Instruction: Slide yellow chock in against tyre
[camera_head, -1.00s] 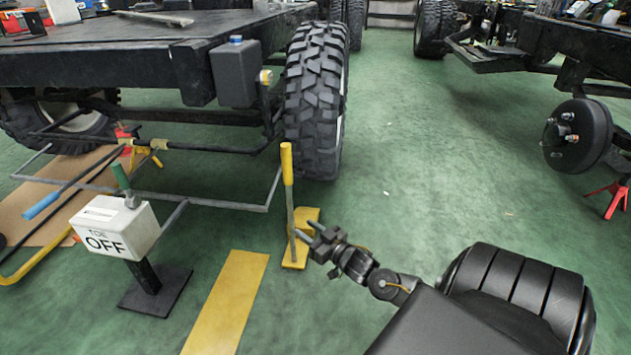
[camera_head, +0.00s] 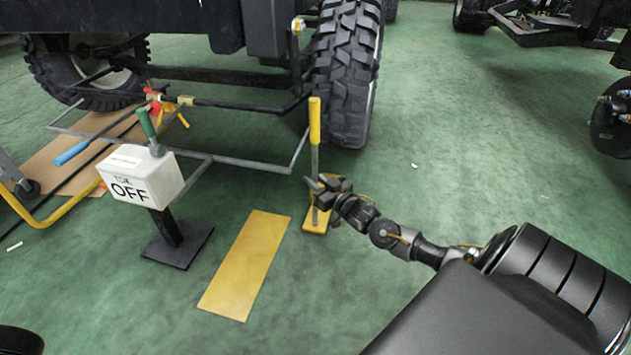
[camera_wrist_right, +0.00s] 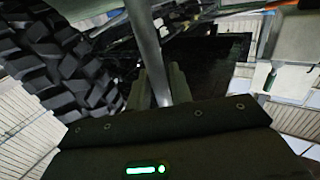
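The yellow chock (camera_head: 315,226) lies on the green floor, in front of the big black tyre (camera_head: 345,75) and apart from it. A grey rod with a yellow grip (camera_head: 315,120) stands upright from the chock. My right gripper (camera_head: 318,188) is low on this rod, just above the chock, and hides part of it. In the right wrist view the rod (camera_wrist_right: 145,40) runs down between the two fingers (camera_wrist_right: 163,90), which look closed on it. The tyre (camera_wrist_right: 60,65) shows at the left there. My left gripper is not in view.
A white box marked "OFF" (camera_head: 142,180) with a green lever stands on a black post, left of the chock. A yellow floor strip (camera_head: 245,265) lies between them. A grey bar frame (camera_head: 245,165) runs low near the tyre.

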